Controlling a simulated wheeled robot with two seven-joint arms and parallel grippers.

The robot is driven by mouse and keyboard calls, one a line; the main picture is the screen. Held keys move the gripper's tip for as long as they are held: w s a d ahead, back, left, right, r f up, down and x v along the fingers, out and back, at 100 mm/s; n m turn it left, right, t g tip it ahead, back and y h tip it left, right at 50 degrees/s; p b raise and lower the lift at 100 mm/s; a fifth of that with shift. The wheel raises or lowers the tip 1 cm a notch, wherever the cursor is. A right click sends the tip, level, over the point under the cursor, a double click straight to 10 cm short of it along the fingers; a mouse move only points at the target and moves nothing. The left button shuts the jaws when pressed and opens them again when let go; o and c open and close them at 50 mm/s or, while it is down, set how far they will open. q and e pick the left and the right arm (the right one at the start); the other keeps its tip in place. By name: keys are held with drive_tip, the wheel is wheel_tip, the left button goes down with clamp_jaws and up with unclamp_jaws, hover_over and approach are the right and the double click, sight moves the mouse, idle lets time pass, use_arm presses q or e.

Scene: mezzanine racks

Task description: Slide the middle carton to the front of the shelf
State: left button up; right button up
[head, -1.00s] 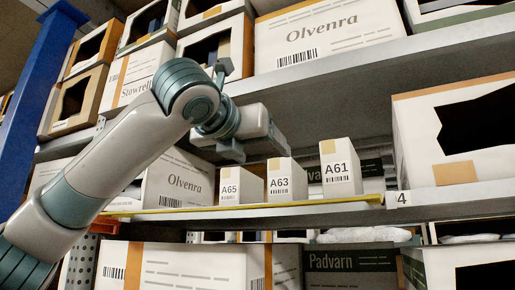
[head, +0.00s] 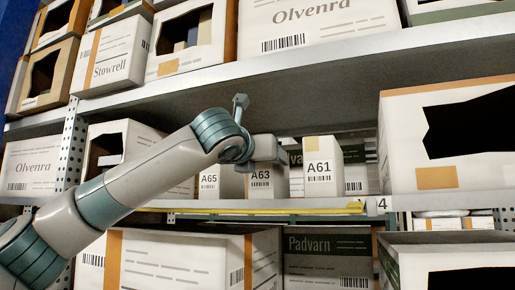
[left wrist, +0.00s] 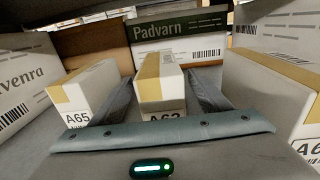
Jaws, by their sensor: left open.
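The middle carton, A63 (head: 262,186), stands upright on the shelf between carton A65 (head: 209,184) and carton A61 (head: 322,171). It is small and white with a tan tape strip on top. My left gripper (head: 266,150) is over the top of A63 in the head view and hides its upper part. In the left wrist view, A63 (left wrist: 162,88) lies between the two open fingers of my left gripper (left wrist: 160,80), one on each side, with gaps visible. The gripper palm hides the lower part of its front. My right gripper is not in view.
A yellow strip (head: 250,210) runs along the shelf's front edge. A dark green Padvarn box (left wrist: 180,40) stands behind the cartons. A large open white box (head: 440,177) is at the right. The upper shelf (head: 300,85) spans overhead.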

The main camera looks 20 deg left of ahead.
use_arm(q)
drive_tip(key=shift+w, duration=0.9)
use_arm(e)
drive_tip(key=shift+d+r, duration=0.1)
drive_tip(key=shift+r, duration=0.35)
use_arm(q)
drive_tip(key=c, duration=1.4)
drive_tip(key=shift+d, duration=0.1)
drive_tip(key=shift+f, duration=0.1)
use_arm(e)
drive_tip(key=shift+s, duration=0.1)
